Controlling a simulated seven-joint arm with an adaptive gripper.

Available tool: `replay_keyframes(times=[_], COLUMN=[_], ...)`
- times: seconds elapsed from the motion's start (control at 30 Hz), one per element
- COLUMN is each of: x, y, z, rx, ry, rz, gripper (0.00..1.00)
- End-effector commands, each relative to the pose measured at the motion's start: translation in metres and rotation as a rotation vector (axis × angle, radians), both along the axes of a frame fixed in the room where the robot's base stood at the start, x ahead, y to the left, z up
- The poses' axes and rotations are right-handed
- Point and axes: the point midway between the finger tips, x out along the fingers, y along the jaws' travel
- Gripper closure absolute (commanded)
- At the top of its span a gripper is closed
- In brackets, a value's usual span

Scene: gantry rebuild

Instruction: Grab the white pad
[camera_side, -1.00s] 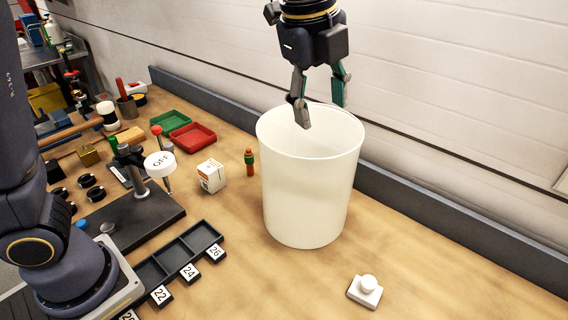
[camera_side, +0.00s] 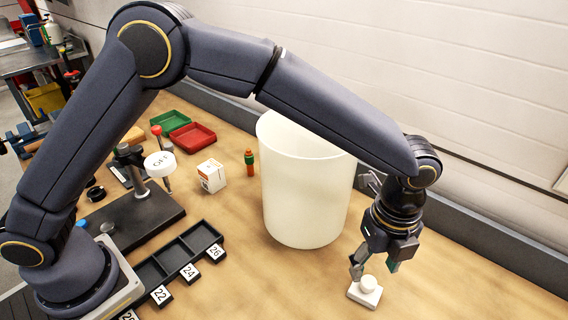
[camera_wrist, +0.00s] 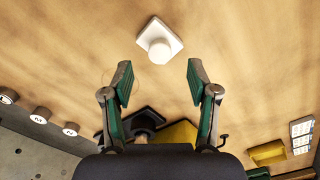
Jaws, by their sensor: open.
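The white pad (camera_side: 365,291) is a flat square plate with a round white knob on top. It lies on the wooden table at the front right in the side view. In the wrist view the white pad (camera_wrist: 160,41) lies beyond my fingertips, near the middle top. My gripper (camera_side: 376,268) points down just above and behind the pad. In the wrist view my gripper (camera_wrist: 158,80) is open, with its two fingers spread wide and nothing between them. The knob lies roughly in line with the gap between the fingers.
A tall white bin (camera_side: 305,190) stands left of my gripper. A numbered black tray (camera_side: 180,255), a small white box (camera_side: 211,176), and red (camera_side: 193,137) and green (camera_side: 170,122) trays lie further left. The table around the pad is clear.

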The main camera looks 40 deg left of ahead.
Motion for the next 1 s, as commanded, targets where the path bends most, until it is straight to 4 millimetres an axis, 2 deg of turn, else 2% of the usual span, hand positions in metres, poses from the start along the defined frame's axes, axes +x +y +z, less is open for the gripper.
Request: replay_keyframes(times=[0.17,0.43,0.73,1.0], x=[-0.001,-0.002,-0.001,-0.001], y=[0.000,-0.002,-0.002,-0.002], z=[-0.013,-0.053,-0.059,-0.058], rx=[0.001,0.001,-0.001,-0.001], ry=[0.002,0.002,-0.001,-0.001], rz=[-0.001,0.000,0.001,0.000], gripper=[0.41,0.41,0.41,0.69])
